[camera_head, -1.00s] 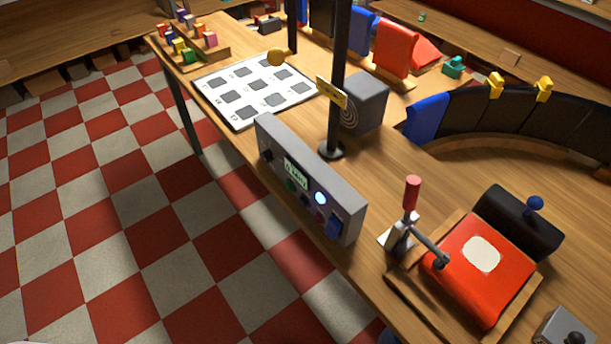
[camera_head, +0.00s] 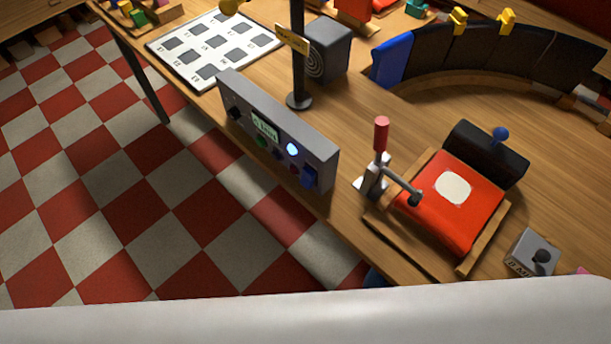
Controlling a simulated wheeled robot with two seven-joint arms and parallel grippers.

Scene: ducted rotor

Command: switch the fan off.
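A long grey control panel (camera_head: 275,130) stands on the near edge of the wooden table, left of centre. Its front has a black knob (camera_head: 235,113), a small green display (camera_head: 265,127), a bright blue-white lit button (camera_head: 292,149) and a blue rocker switch (camera_head: 310,177) at the right end. The position of the rocker is too small to tell. A grey box with a round ringed grille (camera_head: 328,50) stands behind the panel. I cannot tell whether anything spins there. A small grey box with a black knob (camera_head: 533,254) sits at the lower right. Neither gripper is in view.
A black post (camera_head: 298,60) with a yellow sign rises behind the panel. A red-handled lever clamp (camera_head: 380,155) stands beside a red pad (camera_head: 460,205) in a wooden tray. A curved black rack (camera_head: 490,60) lies behind. Checkered floor (camera_head: 150,210) is open at left.

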